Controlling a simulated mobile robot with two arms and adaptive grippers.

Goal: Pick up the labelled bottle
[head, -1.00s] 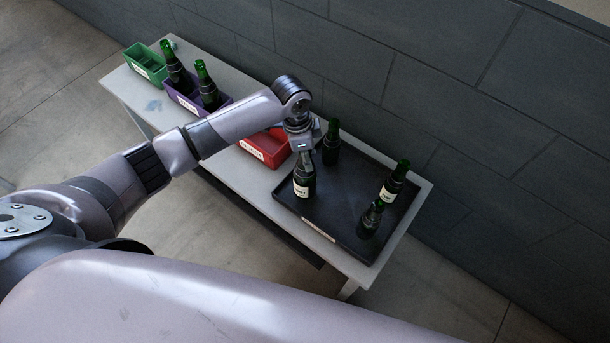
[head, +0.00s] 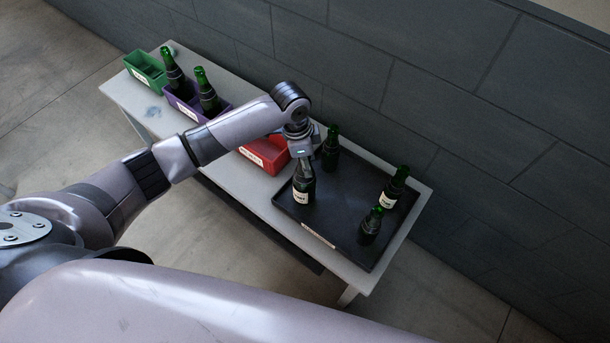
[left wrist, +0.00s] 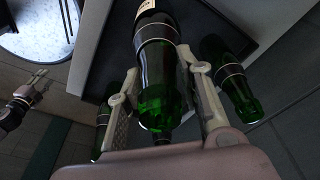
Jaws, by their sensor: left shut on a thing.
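My left gripper (head: 303,165) points down at the neck of a dark green bottle with a pale label (head: 301,196). The bottle stands upright at the left part of the black tray (head: 335,215), and I see no gap under it. In the left wrist view, the fingers (left wrist: 160,98) are shut on either side of the bottle's green neck (left wrist: 156,70), and its label edge shows at the top. My right gripper (left wrist: 35,90) shows at the left of that view, empty, with its fingers parted.
Also on the tray are another labelled bottle (head: 390,190), a bottle at the back (head: 330,150) and one at the front right (head: 370,227). On the table are a red bin (head: 268,155), a purple bin with two bottles (head: 183,105) and a green bin (head: 146,72).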

